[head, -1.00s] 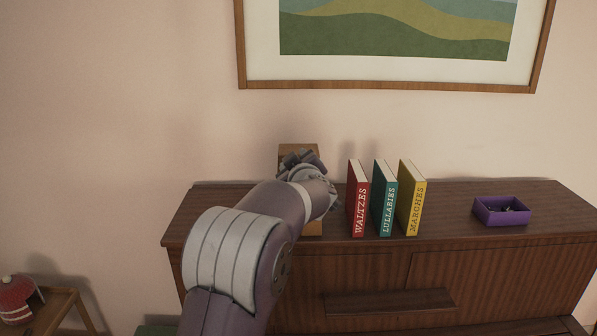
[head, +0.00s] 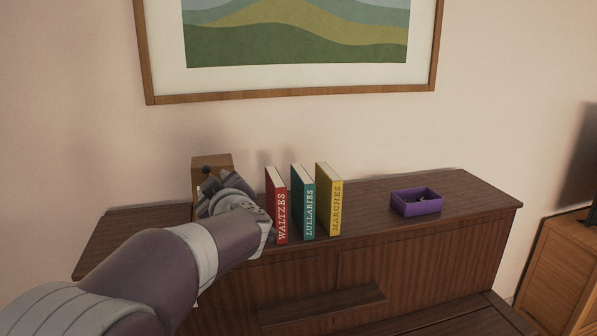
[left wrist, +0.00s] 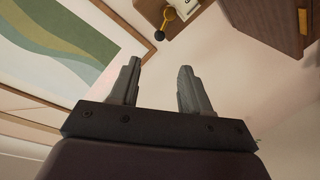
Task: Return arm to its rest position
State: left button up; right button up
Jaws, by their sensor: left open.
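My left arm comes in from the lower left in the head view. My left gripper (head: 210,185) is above the left part of the dark wooden cabinet top, in front of a brown wooden box-shaped thing (head: 212,161) that it partly hides. In the left wrist view the two fingers of my left gripper (left wrist: 158,72) are apart with nothing between them. Beyond them are the painting and pale wall, and a wooden thing with a yellow part and a black knob (left wrist: 160,35). My right gripper is not in view.
Red (head: 276,205), teal (head: 303,203) and yellow (head: 328,200) books stand upright just right of my gripper. A purple tray (head: 417,204) with small dark items sits farther right on the cabinet (head: 470,196). A framed painting (head: 290,94) hangs above.

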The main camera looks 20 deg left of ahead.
pick_arm(q)
jog(key=d+f+m+g+h+b, duration=0.1)
jog(key=d+f+m+h, duration=0.9)
jog(key=f, duration=0.5)
jog(key=s+d+f+m+g+b, duration=0.2)
jog(key=s+f+g, duration=0.3)
jog(key=s+f, duration=0.6)
jog(key=s+d+f+m+g+b, duration=0.3)
jog(key=s+f+g, duration=0.2)
jog(key=s+f, duration=0.7)
jog(key=shift+f+g+h, duration=0.2)
jog(key=shift+g+h, duration=0.1)
jog(key=shift+o, duration=0.3)
